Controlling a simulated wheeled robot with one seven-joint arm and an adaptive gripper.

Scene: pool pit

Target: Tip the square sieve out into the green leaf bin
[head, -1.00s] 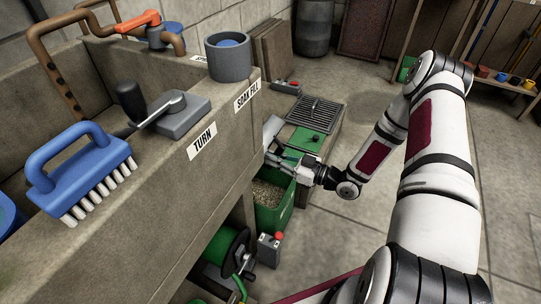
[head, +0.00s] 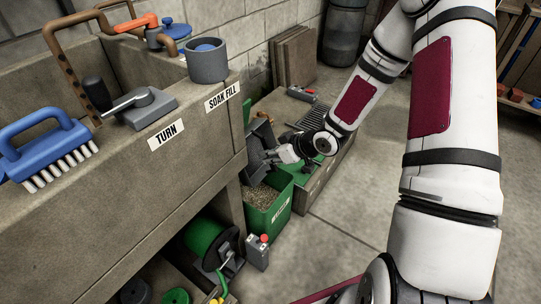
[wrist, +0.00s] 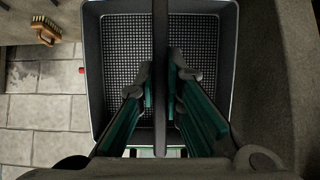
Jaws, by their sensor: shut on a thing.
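The square sieve (head: 258,143) is dark grey and steeply tilted in the head view, just above the green leaf bin (head: 270,222). My gripper (head: 280,155) is shut on the sieve's bar and holds it up. In the wrist view, the sieve (wrist: 92,60) shows its raised rim and mesh floor, and no leaves show on the visible mesh. The bar runs between the green-padded fingers of my gripper (wrist: 161,88). The leaf bin stands on the floor with its top open and brownish loose bits inside. The sieve and my gripper hide part of its far side.
The stone trough (head: 205,125) stands close on the left, with a crank (head: 150,108), a blue brush (head: 45,148) and a grey cup (head: 207,62) on its ledge. A low bench (head: 325,165) lies right of the bin. Floor to the right is clear.

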